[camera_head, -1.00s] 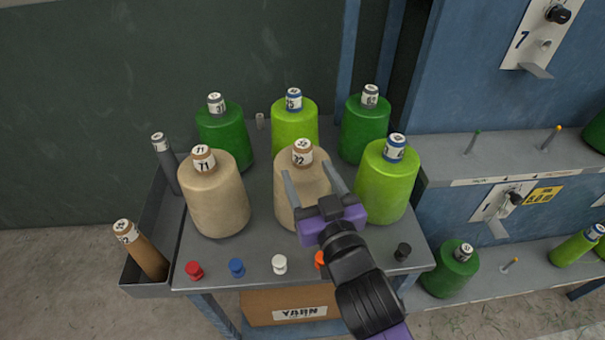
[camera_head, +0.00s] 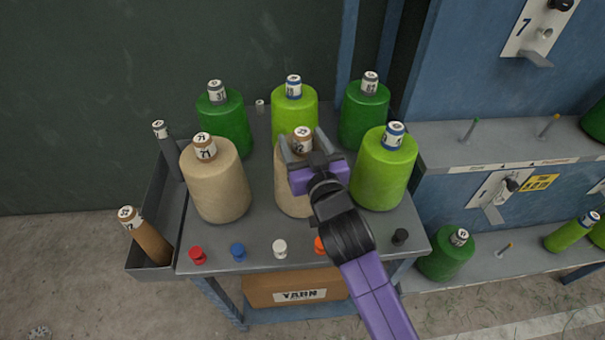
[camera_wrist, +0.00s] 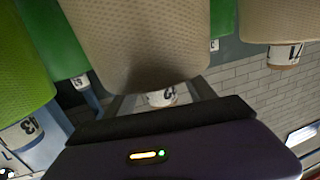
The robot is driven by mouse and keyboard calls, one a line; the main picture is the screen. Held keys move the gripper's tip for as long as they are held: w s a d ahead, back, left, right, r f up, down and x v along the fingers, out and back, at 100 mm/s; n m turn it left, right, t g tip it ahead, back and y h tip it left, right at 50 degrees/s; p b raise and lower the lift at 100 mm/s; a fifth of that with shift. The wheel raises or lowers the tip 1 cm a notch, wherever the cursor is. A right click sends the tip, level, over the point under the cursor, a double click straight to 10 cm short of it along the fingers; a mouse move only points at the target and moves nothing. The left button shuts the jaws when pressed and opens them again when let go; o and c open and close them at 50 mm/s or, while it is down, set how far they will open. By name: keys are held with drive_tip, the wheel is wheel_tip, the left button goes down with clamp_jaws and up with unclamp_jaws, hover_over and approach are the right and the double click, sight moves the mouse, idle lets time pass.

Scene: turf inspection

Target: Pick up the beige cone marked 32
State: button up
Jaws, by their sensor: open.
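The beige cone marked 32 (camera_head: 288,190) stands upright in the front row of the grey table, between another beige cone and a light green one. Its brown-ringed label top (camera_head: 301,140) shows between the fingers of my gripper (camera_head: 304,143). My gripper is open, with one finger on each side of the top. My gripper hides part of the cone's front. In the wrist view, which is upside down, the beige cone (camera_wrist: 140,40) fills the upper middle, and its label top (camera_wrist: 162,96) lies between the two fingers. I cannot tell whether either finger touches it.
The beige cone marked 71 (camera_head: 216,185) is to the left; a light green cone (camera_head: 382,175) is close to the right. Two dark green cones and a light green one (camera_head: 295,112) stand behind. Small coloured pegs (camera_head: 279,249) line the table's front. A side tray (camera_head: 150,262) holds thin tubes.

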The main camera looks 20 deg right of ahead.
clamp_jaws()
drive_tip(key=shift+r, duration=0.3)
drive_tip(key=shift+r, duration=0.1)
